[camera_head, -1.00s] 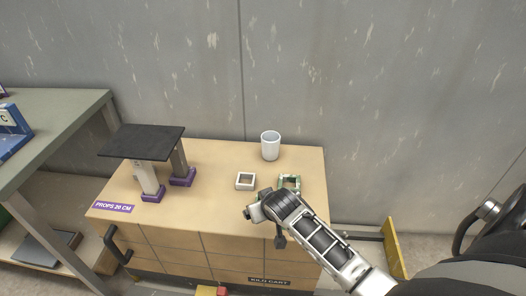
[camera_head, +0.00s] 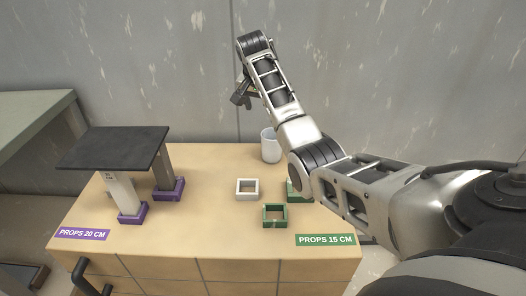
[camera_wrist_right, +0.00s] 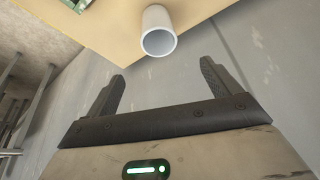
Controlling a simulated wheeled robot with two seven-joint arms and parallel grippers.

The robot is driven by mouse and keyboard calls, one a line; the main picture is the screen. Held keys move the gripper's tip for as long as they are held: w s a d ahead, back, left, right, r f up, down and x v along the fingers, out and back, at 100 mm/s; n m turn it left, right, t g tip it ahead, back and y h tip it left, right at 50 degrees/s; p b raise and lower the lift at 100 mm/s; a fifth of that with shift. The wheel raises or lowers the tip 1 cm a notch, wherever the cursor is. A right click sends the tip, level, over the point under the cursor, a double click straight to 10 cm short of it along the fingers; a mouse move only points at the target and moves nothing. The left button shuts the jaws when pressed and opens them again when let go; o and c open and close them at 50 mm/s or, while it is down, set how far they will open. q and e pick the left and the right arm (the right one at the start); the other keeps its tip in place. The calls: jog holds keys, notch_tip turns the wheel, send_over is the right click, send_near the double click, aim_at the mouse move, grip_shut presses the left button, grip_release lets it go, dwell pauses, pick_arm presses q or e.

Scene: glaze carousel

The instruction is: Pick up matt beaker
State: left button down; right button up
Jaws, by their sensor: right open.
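The beaker (camera_head: 268,148) is a plain pale white cup standing upright at the back of the wooden cart top in the head view. My forearm hides part of its right side. My right gripper (camera_head: 242,98) is raised above and a little left of the beaker, in front of the wall. In the right wrist view the beaker (camera_wrist_right: 156,22) shows its open mouth beyond the fingertips, roughly between them in line. The right gripper (camera_wrist_right: 162,70) is open and empty there, with a gap to the beaker. My left gripper is not in view.
A black plate (camera_head: 118,147) stands on two posts with purple feet at the cart's left. A white square frame (camera_head: 247,189) and a green one (camera_head: 274,215) lie on the cart top (camera_head: 205,215); another green one is partly behind my arm. A grey wall (camera_head: 180,60) is close behind.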

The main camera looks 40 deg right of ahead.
jog(key=b, duration=0.2)
send_over(273, 137)
jog(key=s+a, duration=0.2)
jog(key=a, duration=0.1)
notch_tip(273, 137, down, 10)
jog(key=b+x, duration=0.2)
jog(key=x, duration=0.3)
jog(key=shift+s+a+f+b, duration=0.15)
jog(key=shift+s+b, duration=0.1)
jog(key=shift+b, duration=0.15)
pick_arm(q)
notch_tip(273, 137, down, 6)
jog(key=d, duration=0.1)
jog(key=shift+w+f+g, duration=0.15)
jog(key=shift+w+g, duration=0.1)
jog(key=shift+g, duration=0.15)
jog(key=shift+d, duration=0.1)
pick_arm(e)
jog(key=c, duration=1)
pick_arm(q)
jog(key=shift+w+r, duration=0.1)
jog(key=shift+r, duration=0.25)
pick_arm(e)
jog(key=shift+c, duration=1.3)
